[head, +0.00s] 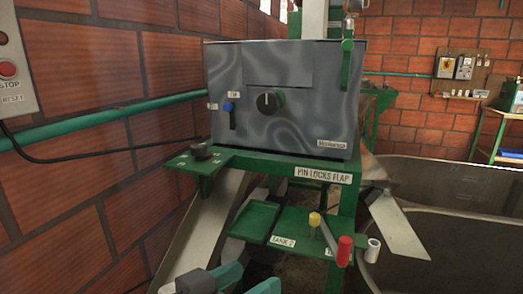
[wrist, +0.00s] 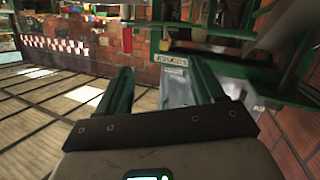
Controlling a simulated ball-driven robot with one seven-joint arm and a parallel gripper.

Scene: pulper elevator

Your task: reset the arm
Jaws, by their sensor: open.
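My gripper (wrist: 158,70) shows in the wrist view with its two dark green fingers apart and nothing between them. In the head view, part of my gripper (head: 228,280) shows at the bottom edge, in front of and below the green shelf (head: 262,222). The rest of my arm is hidden there. The grey machine box (head: 285,95) stands behind and above it, with a black knob and a blue-tipped lever on its front. I see no contact between the gripper and anything.
A green bracket holds a "PIN LOCKS FLAP" label (head: 323,174). Yellow (head: 314,220) and red (head: 344,250) handles stand on the lower shelf. A brick wall (head: 85,110) closes the left side. A large grey tank (head: 450,225) is at right. The wrist view shows open floor (wrist: 40,120) at left.

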